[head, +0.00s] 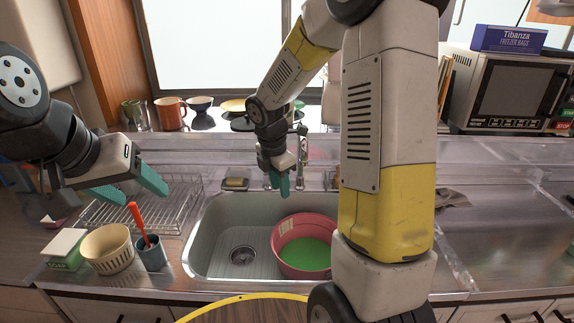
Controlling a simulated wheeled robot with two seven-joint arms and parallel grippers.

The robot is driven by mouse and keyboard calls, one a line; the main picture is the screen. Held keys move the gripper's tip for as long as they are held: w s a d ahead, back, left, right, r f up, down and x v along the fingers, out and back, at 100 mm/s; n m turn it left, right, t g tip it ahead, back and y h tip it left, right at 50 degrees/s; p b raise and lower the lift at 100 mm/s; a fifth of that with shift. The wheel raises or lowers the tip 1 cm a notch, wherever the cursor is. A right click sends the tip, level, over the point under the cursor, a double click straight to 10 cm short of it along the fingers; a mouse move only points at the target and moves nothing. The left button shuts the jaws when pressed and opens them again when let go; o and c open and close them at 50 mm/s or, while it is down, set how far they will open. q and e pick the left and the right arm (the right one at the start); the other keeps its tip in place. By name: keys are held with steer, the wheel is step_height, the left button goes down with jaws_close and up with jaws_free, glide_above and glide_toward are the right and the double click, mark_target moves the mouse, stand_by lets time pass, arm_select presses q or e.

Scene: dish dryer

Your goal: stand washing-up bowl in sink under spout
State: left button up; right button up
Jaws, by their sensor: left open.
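The pink washing-up bowl (281,238), green inside, stands upright in the right part of the steel sink (213,222). My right arm hides part of the sink's right side. The tap with its spout (303,150) rises behind the sink, partly behind my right arm; where the spout ends is hard to see. My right gripper (284,190) points down near the sink's back edge, above and behind the bowl and apart from it; its fingers overlap, so its opening is unclear. My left gripper (132,195) is open and empty over the dish rack at the left.
A wire dish rack (188,207) stands left of the sink. In front of it are a cream bowl (107,249), a blue cup (151,256) with a red-handled brush and a soap box (64,249). Mugs and plates line the back ledge. A microwave (510,92) stands at the right.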

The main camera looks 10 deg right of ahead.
steer(key=s+r+m+t+y, duration=0.3)
steer(key=s+r+m+t, duration=0.1)
steer(key=s+r+m, duration=1.3)
steer(key=s+m, duration=0.2)
steer(key=m, duration=0.3)
steer(key=shift+s+r+t+y, duration=0.2)
steer(key=shift+s+t+y, duration=0.1)
steer(key=shift+s+y, duration=0.1)
